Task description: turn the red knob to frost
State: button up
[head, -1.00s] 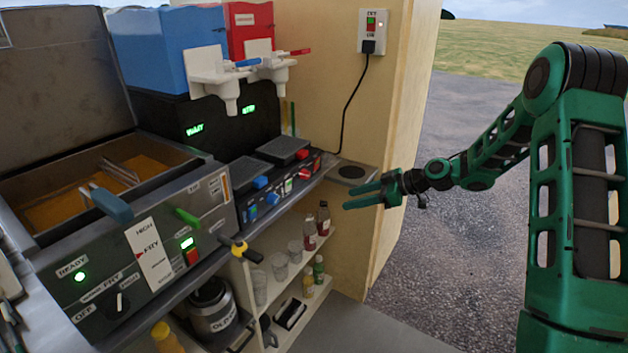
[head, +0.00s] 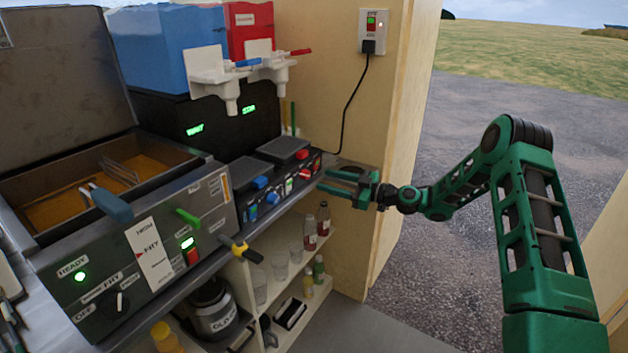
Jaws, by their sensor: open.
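The slush machine has a dark front panel with red controls at its right end: a red knob (head: 305,173) low on the front and a red piece (head: 302,155) above it. The setting marks are too small to read. My gripper (head: 324,180) is open and empty, fingers pointing left toward the panel's right end. Its fingertips appear just right of the red knob; I cannot tell the exact gap in depth. The red tank (head: 250,25) stands above, with a white tap and red lever (head: 301,52).
Blue controls (head: 271,198) sit left on the same panel. The fryer (head: 215,210), with a yellow-handled tap (head: 240,248), stands further left. A wall with a switch box (head: 372,32) and cord is behind. Bottles (head: 323,218) and cups fill the shelves below. Open ground lies right.

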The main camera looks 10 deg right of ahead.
aim_at(309, 176)
jog(key=x, duration=0.5)
jog(key=shift+w+a, duration=0.2)
jog(key=shift+a, duration=0.15)
jog(key=c, duration=1.1)
jog(key=shift+o, duration=0.2)
